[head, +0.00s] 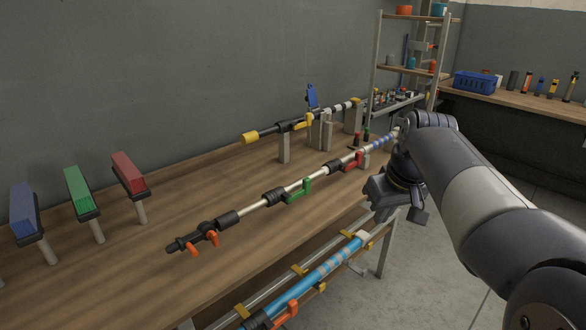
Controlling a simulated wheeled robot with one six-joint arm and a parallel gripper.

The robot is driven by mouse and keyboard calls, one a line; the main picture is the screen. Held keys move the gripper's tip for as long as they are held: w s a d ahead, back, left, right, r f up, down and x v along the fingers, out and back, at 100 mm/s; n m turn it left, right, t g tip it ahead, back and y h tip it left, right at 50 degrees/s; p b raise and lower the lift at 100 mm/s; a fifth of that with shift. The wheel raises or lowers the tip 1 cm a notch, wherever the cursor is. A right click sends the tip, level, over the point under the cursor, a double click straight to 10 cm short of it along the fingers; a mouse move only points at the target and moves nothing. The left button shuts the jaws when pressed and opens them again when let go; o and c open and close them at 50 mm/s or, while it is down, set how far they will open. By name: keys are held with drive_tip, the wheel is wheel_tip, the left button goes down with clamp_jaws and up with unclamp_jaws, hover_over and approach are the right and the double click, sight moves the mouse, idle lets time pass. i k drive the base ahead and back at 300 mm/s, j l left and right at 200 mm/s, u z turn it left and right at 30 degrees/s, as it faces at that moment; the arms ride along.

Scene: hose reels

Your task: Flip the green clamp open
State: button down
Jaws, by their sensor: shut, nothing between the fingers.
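The green clamp (298,191) sits on a pale rod-like line with black fittings that runs along the front of the wooden workbench. Its green lever lies close along the line; its exact angle is too small to tell. A similar red clamp (349,161) sits further along the same line. My gripper (392,208) is to the right of the green clamp, past the bench's front edge, apart from it. It is shut and empty; its fingertips are dark and hard to make out.
The workbench (185,185) holds blue, green (83,189) and red blocks on stands at left. A second line with a yellow end (250,137) lies behind. A blue tube (330,268) hangs below the front edge. Shelves (403,68) stand at the back right.

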sight(306, 182)
drive_tip(key=i+l+u, duration=0.3)
drive_tip(key=i+u, duration=0.15)
drive_tip(key=i, duration=0.15)
drive_tip(key=i+l+u, duration=0.45)
drive_tip(key=i, duration=0.1)
